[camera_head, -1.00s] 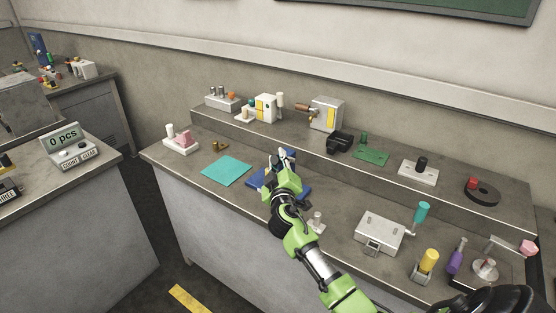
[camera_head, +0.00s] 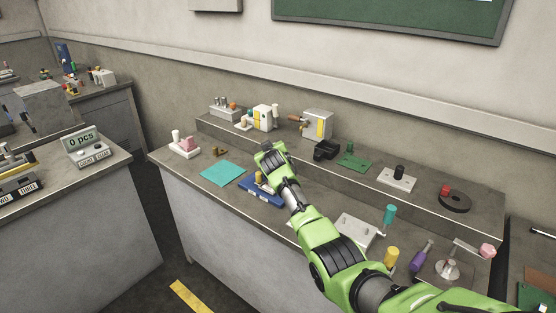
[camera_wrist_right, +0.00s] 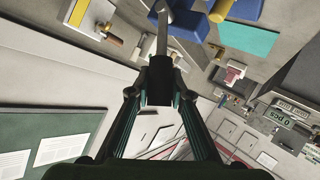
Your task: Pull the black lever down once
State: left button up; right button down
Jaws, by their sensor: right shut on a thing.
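The blue fixture (camera_head: 262,194) with a yellow cylinder (camera_head: 258,177) stands on the bench, partly hidden by my right arm. My right gripper (camera_head: 270,155) is above and behind the fixture. In the wrist view, my right gripper (camera_wrist_right: 160,84) is shut around the dark grip of the black lever. The lever's grey metal arm (camera_wrist_right: 162,38) runs from between the fingers toward the blue parts (camera_wrist_right: 188,22) of the fixture. The yellow cylinder (camera_wrist_right: 220,9) shows beside them. My left gripper is not in view.
A teal mat (camera_head: 223,174) lies left of the fixture. A metal box (camera_head: 352,232) and a teal-handled part (camera_head: 389,214) stand to the right. The raised shelf behind carries a black part (camera_head: 326,150) and a grey box (camera_head: 317,124). The counter display (camera_head: 84,148) reads 0 pcs.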

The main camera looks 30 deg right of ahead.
jog(key=shift+w+d+r+y, duration=0.15)
jog(key=shift+d+r+y, duration=0.25)
jog(key=shift+d+r, duration=0.05)
jog(key=shift+w+d+m+g+p, duration=0.1)
jog(key=shift+d+m+g+p, duration=0.2)
jog(key=shift+m, duration=0.1)
jog(key=shift+w+d+m+g+y, duration=0.3)
jog(key=shift+d+g+y, duration=0.1)
jog(key=shift+d+y, duration=0.1)
jog(key=shift+d+r+b, duration=0.1)
jog(key=shift+b, duration=0.2)
jog(key=shift+d, duration=0.1)
jog(key=shift+d+y, duration=0.1)
jog(key=shift+y, duration=0.2)
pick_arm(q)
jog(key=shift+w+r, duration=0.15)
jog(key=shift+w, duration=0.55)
